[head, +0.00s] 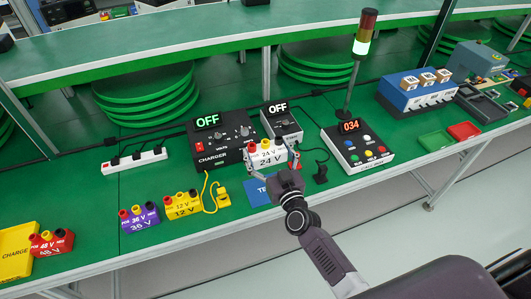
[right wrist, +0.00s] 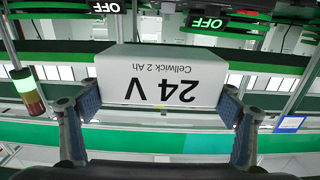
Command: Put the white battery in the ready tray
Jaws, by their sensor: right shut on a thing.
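The white battery (head: 267,156), marked 24 V, is between the fingers of my right gripper (head: 275,166). It has red and yellow parts on its top. In the right wrist view the battery (right wrist: 160,85) appears upside down, with the blue-padded fingers of my right gripper (right wrist: 160,112) on its two sides. It seems to be held above the green bench, in front of the charger and tester. A green tray (head: 434,143) lies to the right; I read no ready label on it. My left gripper is not in view.
A charger (head: 222,148) and a tester (head: 283,124) both show OFF. A button panel (head: 357,150) with a stack light stands between the battery and the green tray. A red tray (head: 465,131) adjoins it. Purple (head: 139,218), yellow (head: 183,205) and red (head: 51,243) batteries stand left.

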